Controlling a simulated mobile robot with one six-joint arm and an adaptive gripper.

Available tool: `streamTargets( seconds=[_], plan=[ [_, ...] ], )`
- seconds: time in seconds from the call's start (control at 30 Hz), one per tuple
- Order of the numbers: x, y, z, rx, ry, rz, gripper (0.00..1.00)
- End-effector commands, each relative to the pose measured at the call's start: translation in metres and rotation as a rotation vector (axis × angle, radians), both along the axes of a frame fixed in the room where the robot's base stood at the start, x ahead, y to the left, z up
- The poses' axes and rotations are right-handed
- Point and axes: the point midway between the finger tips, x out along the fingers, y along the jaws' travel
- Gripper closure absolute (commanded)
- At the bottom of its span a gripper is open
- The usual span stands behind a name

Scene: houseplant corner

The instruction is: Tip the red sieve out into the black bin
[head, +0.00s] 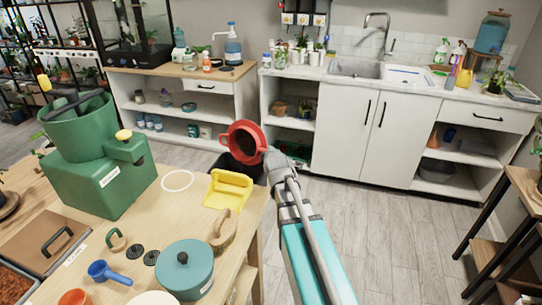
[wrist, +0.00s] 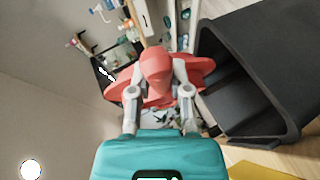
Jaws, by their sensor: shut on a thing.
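The red sieve (head: 240,130) is tilted on its side in the head view, its round mouth turned towards the camera. Its inside looks dark; I cannot tell whether anything lies in it. My gripper (head: 270,157) is shut on the sieve's handle at its right side. In the wrist view, the red sieve (wrist: 155,65) sits between the fingers of my gripper (wrist: 157,78). The black bin (head: 236,167) stands beyond the table edge, below the sieve and partly hidden by it. The bin (wrist: 290,75) fills the right of the wrist view, its open mouth facing the sieve.
A yellow dustpan (head: 229,189) lies at the table's edge near the bin, with a brush (head: 222,232) beside it. A teal pot (head: 184,272), a blue scoop (head: 107,273) and a green machine (head: 95,160) stand on the wooden table.

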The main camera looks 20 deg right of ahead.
Motion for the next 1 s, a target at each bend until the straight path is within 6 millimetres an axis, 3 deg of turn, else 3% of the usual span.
streamTargets(
  seconds=[1.0],
  plan=[
    [-0.011, 0.012, -0.003, -0.196, -0.184, -0.001, 1.00]
  ],
)
